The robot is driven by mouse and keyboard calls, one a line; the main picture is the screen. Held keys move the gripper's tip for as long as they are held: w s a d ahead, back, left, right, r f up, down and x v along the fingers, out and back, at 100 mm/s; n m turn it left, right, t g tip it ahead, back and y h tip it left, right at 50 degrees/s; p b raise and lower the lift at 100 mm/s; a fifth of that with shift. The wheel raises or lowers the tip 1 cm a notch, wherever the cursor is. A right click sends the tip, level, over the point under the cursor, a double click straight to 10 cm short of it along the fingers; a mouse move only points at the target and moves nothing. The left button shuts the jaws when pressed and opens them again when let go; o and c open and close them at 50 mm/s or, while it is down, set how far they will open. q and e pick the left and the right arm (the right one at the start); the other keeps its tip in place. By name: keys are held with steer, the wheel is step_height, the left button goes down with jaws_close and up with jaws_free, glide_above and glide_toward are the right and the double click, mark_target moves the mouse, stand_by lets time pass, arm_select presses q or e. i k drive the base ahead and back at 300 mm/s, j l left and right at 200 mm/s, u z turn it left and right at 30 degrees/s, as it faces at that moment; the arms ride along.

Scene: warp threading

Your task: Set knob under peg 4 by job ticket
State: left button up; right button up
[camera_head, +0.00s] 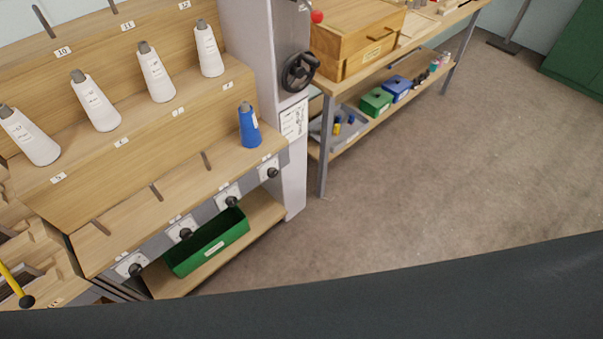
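A row of black knobs on white plates runs along the front edge of the lowest shelf (130,225). The rightmost knob (271,173) sits below a blue cone (250,130), which stands upright at the shelf's right end. The other knobs, from right to left, are one at centre (231,201), one further left (185,234) and the leftmost (136,269). Bare pegs stand left of the blue cone. Neither gripper is in view.
White cones (157,75) stand on the shelf above. A green bin (208,243) sits below the knobs. The grey column (258,60) carries a black handwheel (300,72). A workbench (400,45) with a wooden box stands at right. The floor (440,150) in front is clear.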

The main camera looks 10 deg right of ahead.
mark_target(273, 172)
steer(key=i+l, duration=0.1)
steer(key=l, duration=0.2)
steer(key=i+l+u, duration=0.1)
steer(key=l, duration=0.2)
steer(key=i+l+u, duration=0.1)
steer(key=l, duration=0.25)
steer(key=k+l, duration=0.1)
steer(key=l, duration=1.1)
steer(key=k+z, duration=0.05)
